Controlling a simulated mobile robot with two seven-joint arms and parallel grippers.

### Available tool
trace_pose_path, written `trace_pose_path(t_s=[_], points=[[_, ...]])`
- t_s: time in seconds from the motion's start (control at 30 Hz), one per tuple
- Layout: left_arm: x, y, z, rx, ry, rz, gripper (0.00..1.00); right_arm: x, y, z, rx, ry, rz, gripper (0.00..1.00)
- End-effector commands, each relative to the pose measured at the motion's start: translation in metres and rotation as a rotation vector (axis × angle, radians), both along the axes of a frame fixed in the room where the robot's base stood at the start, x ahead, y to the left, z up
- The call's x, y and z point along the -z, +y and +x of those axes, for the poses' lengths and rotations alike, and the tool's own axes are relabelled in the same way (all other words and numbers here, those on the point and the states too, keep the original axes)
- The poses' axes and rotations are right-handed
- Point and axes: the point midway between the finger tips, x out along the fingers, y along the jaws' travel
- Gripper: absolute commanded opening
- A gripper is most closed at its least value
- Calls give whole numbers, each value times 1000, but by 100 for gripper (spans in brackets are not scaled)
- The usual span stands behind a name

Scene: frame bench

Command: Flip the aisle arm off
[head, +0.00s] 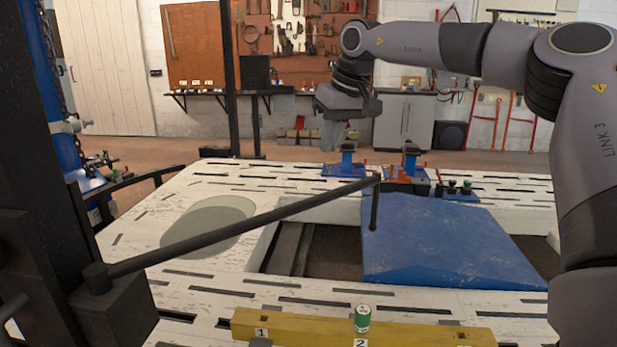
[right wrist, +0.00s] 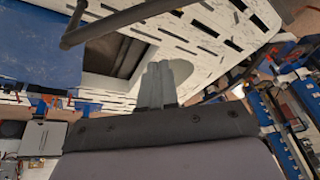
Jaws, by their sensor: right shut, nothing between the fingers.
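A long dark arm (head: 245,229), which appears to be the aisle arm, runs from a black block at the lower left across the bench opening. Its far end carries a short rod hanging down near the blue panel. The arm also shows at the top of the right wrist view (right wrist: 125,18). My right gripper (head: 332,146) is beyond the arm's far end, above the back edge of the bench, apart from the arm. Its fingers (right wrist: 158,68) are shut and empty. My left gripper is not in view.
The white slotted bench (head: 290,180) has an opening partly covered by a blue panel (head: 440,245). Blue clamps (head: 346,162) stand at the back edge. A blue post (head: 62,85) with a chain stands left.

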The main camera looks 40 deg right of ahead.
Motion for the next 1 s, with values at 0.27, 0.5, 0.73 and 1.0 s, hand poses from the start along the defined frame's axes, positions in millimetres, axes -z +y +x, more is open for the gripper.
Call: trace_pose_path(t_s=[0.27,0.5,0.73,1.0], points=[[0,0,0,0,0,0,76,-16,7,1,-77,13,-82,0],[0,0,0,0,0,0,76,-16,7,1,-76,13,-79,0],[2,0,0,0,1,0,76,1,6,6,-75,16,-78,0],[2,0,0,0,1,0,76,53,4,25,-75,18,-77,0]])
